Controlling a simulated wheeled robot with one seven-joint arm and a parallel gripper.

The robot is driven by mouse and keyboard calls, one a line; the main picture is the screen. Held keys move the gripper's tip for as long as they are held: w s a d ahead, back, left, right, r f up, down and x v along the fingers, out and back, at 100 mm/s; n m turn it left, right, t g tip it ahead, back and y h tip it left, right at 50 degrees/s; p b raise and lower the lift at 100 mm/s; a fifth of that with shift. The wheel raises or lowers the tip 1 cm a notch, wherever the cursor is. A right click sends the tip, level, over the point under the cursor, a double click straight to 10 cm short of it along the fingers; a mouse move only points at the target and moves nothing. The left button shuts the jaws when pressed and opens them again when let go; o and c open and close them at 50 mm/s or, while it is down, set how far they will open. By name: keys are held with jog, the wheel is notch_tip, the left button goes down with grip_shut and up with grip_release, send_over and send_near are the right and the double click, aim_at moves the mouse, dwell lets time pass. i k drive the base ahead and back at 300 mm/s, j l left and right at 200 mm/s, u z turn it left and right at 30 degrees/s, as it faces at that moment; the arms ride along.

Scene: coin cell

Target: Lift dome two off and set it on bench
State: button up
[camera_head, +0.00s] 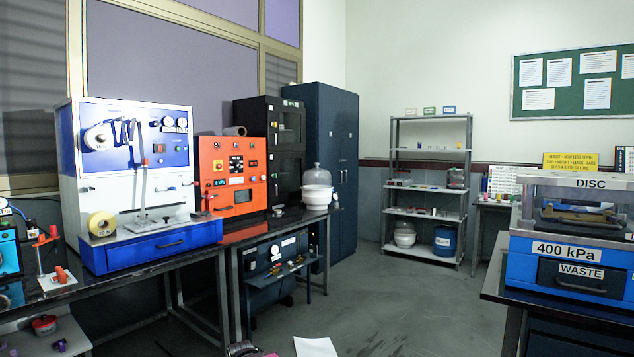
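A clear glass dome with a small knob on top (317,176) stands upright on a white round base (317,197). Both are at the right end of the left-hand bench (333,213), in front of the tall blue cabinet. It is the only clear dome I can make out on the benches, and I see no number on it.
The bench also carries an orange machine (232,172) and a blue and white machine (130,180), left of the dome. A blue press marked 400 kPa (567,250) stands on the right bench. Open grey floor (400,300) lies between the benches, with a white sheet (315,347) on it.

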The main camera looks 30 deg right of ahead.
aim_at(316, 177)
jog(key=i+l+z, duration=0.7)
jog(key=i+z, duration=0.35)
jog(key=i+l+z, duration=0.1)
jog(key=i+z, duration=0.25)
jog(key=i, duration=1.05)
